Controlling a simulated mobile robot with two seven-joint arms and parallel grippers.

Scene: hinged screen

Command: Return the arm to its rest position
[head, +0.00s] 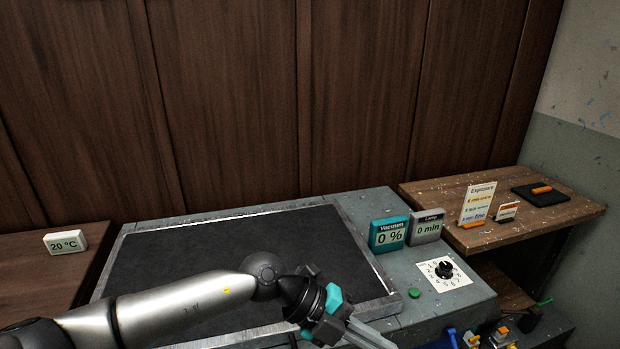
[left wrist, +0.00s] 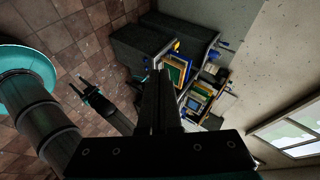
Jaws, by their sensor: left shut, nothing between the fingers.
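My left arm reaches in from the left of the head view, over the front of the machine with the dark bed. My left gripper (head: 372,337) is low in the head view, by the bed's front right corner, cut off by the bottom edge. In the left wrist view its fingers (left wrist: 160,78) are together with nothing between them. A dark gripper with teal parts (left wrist: 82,92), seemingly my right one, shows small at the left of the left wrist view. Its jaws are too small and dark to judge.
The black bed (head: 230,265) lies flat in a metal frame. The vacuum display (head: 389,234) reads 0 % and the lamp display (head: 427,227) 0 min. A dial (head: 445,270) and green button (head: 414,293) sit right. A wooden side table (head: 430,190) stands beyond.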

